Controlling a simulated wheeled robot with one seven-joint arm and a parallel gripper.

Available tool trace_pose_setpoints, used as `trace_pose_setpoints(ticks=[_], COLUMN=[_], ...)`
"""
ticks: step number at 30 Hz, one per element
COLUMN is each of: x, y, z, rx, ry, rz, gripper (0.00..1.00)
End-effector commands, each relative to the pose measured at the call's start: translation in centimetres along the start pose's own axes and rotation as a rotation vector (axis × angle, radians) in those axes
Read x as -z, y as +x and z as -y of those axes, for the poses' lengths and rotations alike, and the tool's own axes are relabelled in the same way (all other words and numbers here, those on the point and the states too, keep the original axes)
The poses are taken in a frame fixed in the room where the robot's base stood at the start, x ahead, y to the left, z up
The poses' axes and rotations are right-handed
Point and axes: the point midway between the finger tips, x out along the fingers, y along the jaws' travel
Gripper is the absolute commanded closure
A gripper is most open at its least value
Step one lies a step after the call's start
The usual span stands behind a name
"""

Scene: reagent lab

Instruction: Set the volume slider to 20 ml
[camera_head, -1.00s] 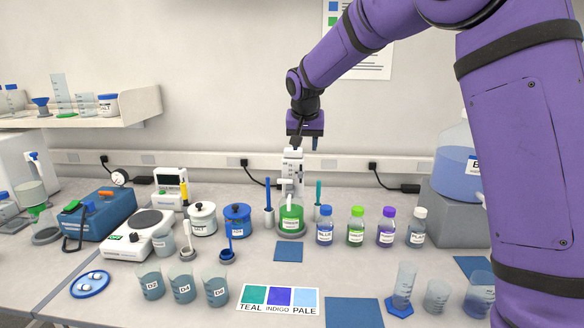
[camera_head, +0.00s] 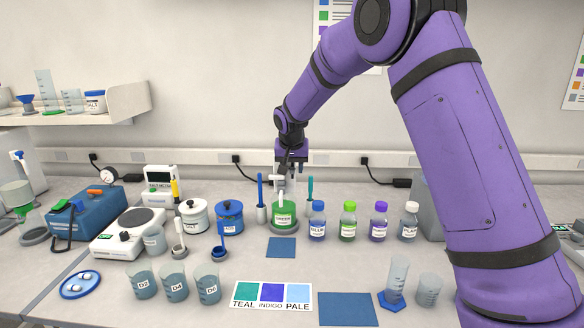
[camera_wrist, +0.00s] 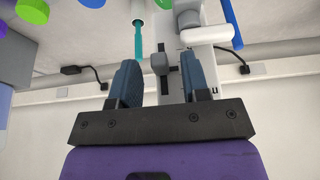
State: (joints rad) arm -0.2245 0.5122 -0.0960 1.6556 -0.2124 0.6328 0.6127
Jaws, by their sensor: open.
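The bottle-top dispenser (camera_head: 288,182) is a white upright body on a bottle of green liquid (camera_head: 284,213) at the back of the bench. In the wrist view, which is upside down, its white body (camera_wrist: 205,60) carries a dark slot and a small grey slider knob (camera_wrist: 159,63). My gripper (camera_head: 291,160) is at the dispenser's upper part, in front of it. In the wrist view my gripper (camera_wrist: 162,72) is open, with one blue-grey finger on each side of the knob and gaps between. The volume scale is too small to read.
A blue stick (camera_head: 261,195) and a teal stick (camera_head: 310,190) stand close on either side of the dispenser. Several capped bottles, such as the blue one (camera_head: 317,222), stand to its right. A blue mat (camera_head: 282,248) lies clear in front.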

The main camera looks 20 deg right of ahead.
Motion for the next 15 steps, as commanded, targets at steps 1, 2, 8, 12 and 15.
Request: trace_pose_setpoints(ticks=[1,2,8,12,15], x=[0.02,0.02,0.02,0.01,0.01], y=[0.14,0.18,0.22,0.21,0.21], z=[0.0,0.0,0.01,0.01,0.01], rx=[0.0,0.0,0.001,0.001,0.001], ry=[0.0,0.0,0.0,0.0,0.0], rz=[0.0,-0.001,-0.001,-0.001,0.0], gripper=[0.57,0.57,0.57,0.8,1.0])
